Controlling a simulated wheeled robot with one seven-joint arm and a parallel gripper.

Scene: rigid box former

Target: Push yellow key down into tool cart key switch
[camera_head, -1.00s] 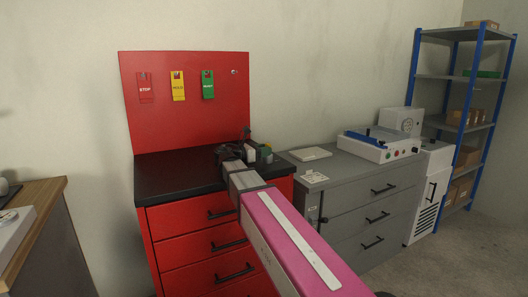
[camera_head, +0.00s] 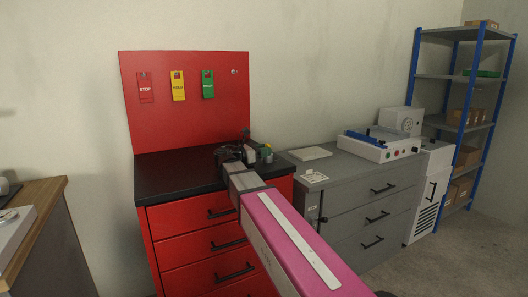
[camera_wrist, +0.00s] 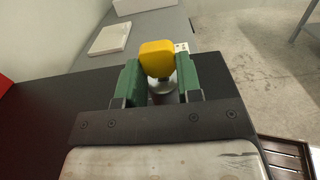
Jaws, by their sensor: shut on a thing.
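The yellow key (camera_wrist: 157,58) has a rounded yellow head and stands between the two green fingers of my gripper (camera_wrist: 159,76) in the wrist view. My gripper is shut on it. A round grey metal part (camera_wrist: 162,88), seemingly the key switch, shows just under the yellow head. The fingers and gripper body hide much of it, and I cannot tell how deep the key sits. In the head view my gripper (camera_head: 256,151) is low over the back right of the tool cart's black top (camera_head: 178,171). The key is too small to make out there.
The red tool cart has a red back panel (camera_head: 187,120) with STOP, yellow and green tags. A grey cabinet (camera_head: 352,198) stands right of it, bearing a flat pale box (camera_head: 310,153) and a white machine (camera_head: 380,147). The left of the black top is clear.

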